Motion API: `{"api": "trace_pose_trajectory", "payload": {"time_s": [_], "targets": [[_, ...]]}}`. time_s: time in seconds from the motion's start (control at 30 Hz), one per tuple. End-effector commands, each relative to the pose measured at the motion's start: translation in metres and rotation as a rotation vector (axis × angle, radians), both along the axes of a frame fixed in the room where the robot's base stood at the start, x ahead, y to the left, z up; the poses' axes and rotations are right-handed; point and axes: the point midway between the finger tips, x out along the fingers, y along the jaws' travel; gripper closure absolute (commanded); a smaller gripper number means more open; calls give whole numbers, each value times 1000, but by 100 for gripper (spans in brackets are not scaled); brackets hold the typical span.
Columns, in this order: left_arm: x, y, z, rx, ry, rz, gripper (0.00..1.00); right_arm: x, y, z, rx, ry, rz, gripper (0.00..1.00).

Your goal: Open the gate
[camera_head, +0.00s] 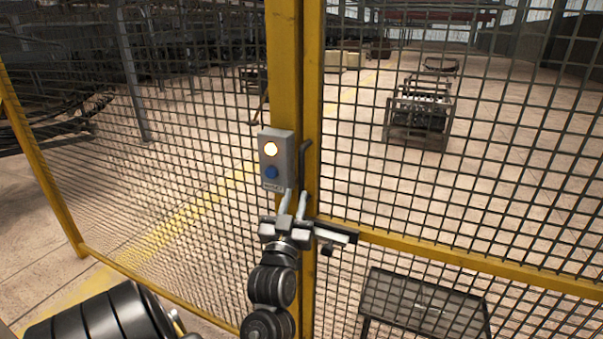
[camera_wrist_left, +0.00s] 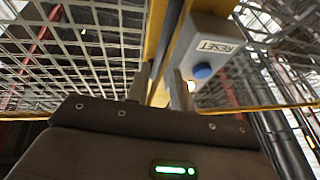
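The gate is a mesh panel in a yellow frame (camera_head: 465,262), standing in line with the fence at a yellow post (camera_head: 286,70). A dark bent handle (camera_head: 304,160) is on the gate's edge by the post. My left gripper (camera_head: 293,200) is open just below the box, left of the handle's lower end. In the left wrist view its two fingers (camera_wrist_left: 160,88) stand apart with nothing between them; the box's RESET label (camera_wrist_left: 220,47) appears upside down.
Fixed mesh fence with a yellow bottom rail (camera_head: 160,298) fills the left. Behind the gate are a dark table (camera_head: 425,300), a metal rack (camera_head: 418,118) and open tiled floor (camera_head: 500,175). Shelving stands at the back left.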

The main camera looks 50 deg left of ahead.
Motion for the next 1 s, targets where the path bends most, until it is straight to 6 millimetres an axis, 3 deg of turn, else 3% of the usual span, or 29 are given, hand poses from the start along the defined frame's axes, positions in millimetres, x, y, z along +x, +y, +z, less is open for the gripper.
{"api": "trace_pose_trajectory", "payload": {"time_s": [0.1, 0.4, 0.8, 1.0], "targets": [[19, 13, 14, 3, 1, 1, 77, 0, -1, 12, -1, 0, 1, 50], [53, 34, 28, 2, 1, -1, 77, 0, -2, 26, -2, 0, 1, 50], [60, 39, 29, 0, 1, -1, 77, 0, -2, 27, -2, 0, 0, 50], [60, 39, 29, 0, 1, -1, 100, 0, -1, 27, -2, 0, 0, 50]]}}
